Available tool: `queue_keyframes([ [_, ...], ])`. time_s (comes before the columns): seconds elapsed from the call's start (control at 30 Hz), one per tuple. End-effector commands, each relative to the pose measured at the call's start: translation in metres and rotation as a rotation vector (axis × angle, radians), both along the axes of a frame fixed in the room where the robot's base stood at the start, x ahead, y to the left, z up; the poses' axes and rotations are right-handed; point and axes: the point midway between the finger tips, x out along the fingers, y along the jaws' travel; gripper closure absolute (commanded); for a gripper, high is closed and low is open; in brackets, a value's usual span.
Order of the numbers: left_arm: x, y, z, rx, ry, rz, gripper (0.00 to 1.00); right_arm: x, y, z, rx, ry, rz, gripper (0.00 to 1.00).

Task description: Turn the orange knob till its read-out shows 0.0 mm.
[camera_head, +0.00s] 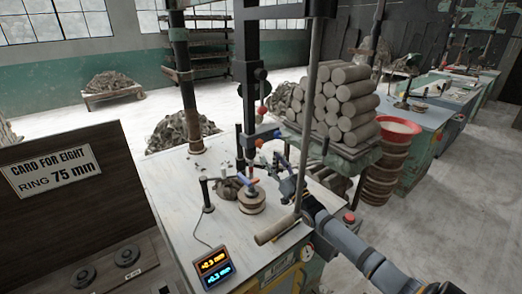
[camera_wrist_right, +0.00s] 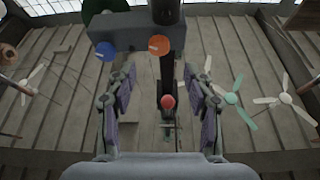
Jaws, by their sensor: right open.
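The orange knob (camera_wrist_right: 159,45) faces down from the underside of a grey head, beside a blue knob (camera_wrist_right: 105,51). The read-out (camera_head: 213,268) has an orange line and a blue line. The orange line seems to end in .3 mm; its first digit is unclear. My left gripper is not in view.
A red ball (camera_wrist_right: 168,102) on the dark column shows between the fingers. A round clay piece (camera_head: 251,201) stands on the white machine table (camera_head: 170,190), with a clay roll (camera_head: 277,230) at its front edge. Stacked clay cylinders (camera_head: 335,105) stand behind to the right.

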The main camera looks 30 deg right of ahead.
Motion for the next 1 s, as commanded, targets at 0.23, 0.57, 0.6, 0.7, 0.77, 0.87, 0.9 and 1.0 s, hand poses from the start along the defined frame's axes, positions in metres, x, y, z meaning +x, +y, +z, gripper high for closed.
queue_keyframes([
  [0.23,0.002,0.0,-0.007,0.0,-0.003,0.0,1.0,0.046,0.001,0.019,0.001,-0.001,-0.004,0.48],
  [0.57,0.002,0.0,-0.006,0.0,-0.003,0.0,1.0,0.062,0.003,0.024,0.001,0.003,-0.002,0.48],
  [0.6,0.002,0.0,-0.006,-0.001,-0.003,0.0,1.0,0.062,0.003,0.024,0.0,0.003,-0.002,0.48],
  [0.7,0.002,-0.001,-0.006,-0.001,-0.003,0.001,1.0,0.062,0.003,0.024,0.001,0.003,-0.002,0.48],
  [0.77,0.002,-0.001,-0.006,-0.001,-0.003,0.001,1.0,0.062,0.003,0.024,0.001,0.003,-0.002,0.53],
  [0.87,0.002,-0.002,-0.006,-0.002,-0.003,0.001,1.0,0.062,0.003,0.024,0.0,0.003,-0.002,0.67],
  [0.9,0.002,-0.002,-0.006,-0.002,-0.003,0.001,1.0,0.062,0.003,0.024,0.0,0.003,-0.002,0.72],
  [1.0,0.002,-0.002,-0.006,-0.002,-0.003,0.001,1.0,0.061,0.003,0.024,0.0,0.003,-0.002,0.86],
])
